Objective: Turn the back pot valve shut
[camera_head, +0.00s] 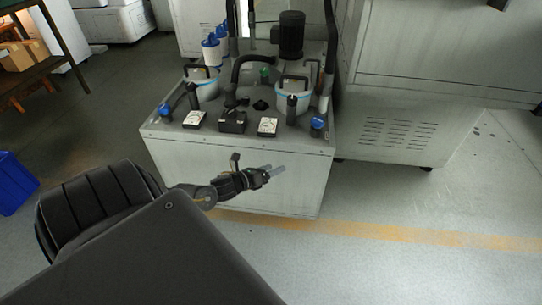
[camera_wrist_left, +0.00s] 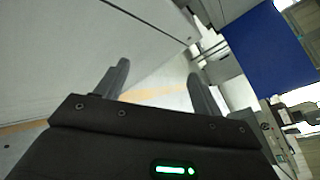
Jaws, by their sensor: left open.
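A grey-white cabinet (camera_head: 235,165) carries two white pots with blue bands, a left pot (camera_head: 205,85) and a right pot (camera_head: 293,97). A blue valve knob (camera_head: 165,110) sits at the top's left edge, and another blue knob (camera_head: 318,123) sits near its front right corner. I cannot tell which belongs to the back pot. My left gripper (camera_head: 275,171) is in front of the cabinet's front face, below the top edge and apart from both knobs. Its two fingers stand apart and empty, also in the left wrist view (camera_wrist_left: 158,70). My right gripper is not in view.
Two gauges (camera_head: 195,119) (camera_head: 268,126), black hoses and a dark motor (camera_head: 291,36) crowd the cabinet top. A large machine (camera_head: 420,70) stands close on the right. A blue bin (camera_head: 14,183) is at the far left. The floor in front is clear, with a yellow stripe.

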